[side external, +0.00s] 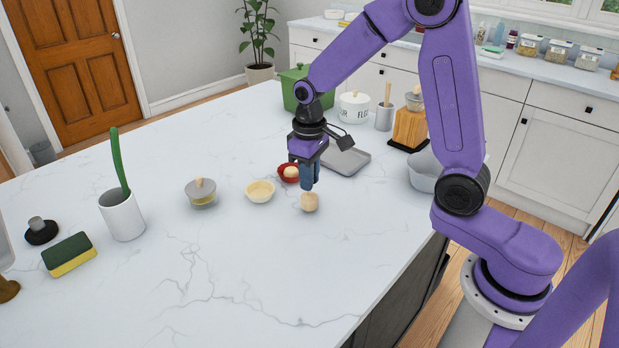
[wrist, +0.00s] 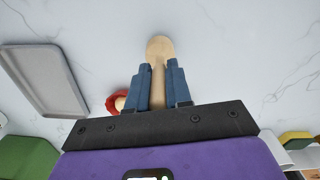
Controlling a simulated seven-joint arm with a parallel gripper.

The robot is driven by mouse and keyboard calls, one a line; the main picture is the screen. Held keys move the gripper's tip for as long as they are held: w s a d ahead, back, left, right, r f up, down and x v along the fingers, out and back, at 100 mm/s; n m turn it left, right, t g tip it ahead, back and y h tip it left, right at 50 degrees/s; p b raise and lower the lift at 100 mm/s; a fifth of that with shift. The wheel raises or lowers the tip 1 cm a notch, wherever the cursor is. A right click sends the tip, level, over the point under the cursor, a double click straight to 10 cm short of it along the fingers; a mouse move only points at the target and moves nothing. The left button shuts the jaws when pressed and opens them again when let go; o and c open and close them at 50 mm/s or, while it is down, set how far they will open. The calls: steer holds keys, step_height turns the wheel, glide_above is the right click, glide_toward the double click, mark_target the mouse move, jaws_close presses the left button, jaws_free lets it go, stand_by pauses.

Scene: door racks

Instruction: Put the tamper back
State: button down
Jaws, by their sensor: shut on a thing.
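My gripper (side external: 310,186) points down over the middle of the white counter. Its blue fingers are shut on a pale wooden tool with a rounded head, which I take to be the tamper (side external: 310,202). The head hangs below the fingertips; I cannot tell whether it touches the counter. In the wrist view, the tamper (wrist: 160,48) shows its head beyond the fingertips and its handle between the fingers of my gripper (wrist: 159,75). A wooden block (side external: 409,127) with a grey cup-like piece on top stands at the back right.
A red bowl (side external: 284,177) with a pale ball and a cream bowl (side external: 260,196) sit close left of my gripper. A grey tray (side external: 345,162) lies behind it. The front of the counter is clear.

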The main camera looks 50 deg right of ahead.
steer(key=shift+f, duration=0.35)
steer(key=shift+f, duration=0.2)
steer(key=c, duration=1)
jaws_free()
steer(key=shift+c, duration=0.2)
steer(key=shift+r, duration=0.1)
step_height(320, 180, up, 12)
steer(key=shift+r, duration=0.15)
steer(key=s+f+n, duration=0.2)
steer(key=s+n, duration=0.1)
steer(key=s, duration=0.6)
steer(key=s+a+f+n, duration=0.1)
steer(key=s+f+n, duration=0.1)
steer(key=s, duration=0.7)
steer(key=s+f+n, duration=0.2)
steer(key=s+n, duration=0.2)
steer(key=s, duration=0.5)
steer(key=shift+a+f+n, duration=0.15)
steer(key=shift+a+n, duration=0.15)
steer(key=shift+a, duration=0.1)
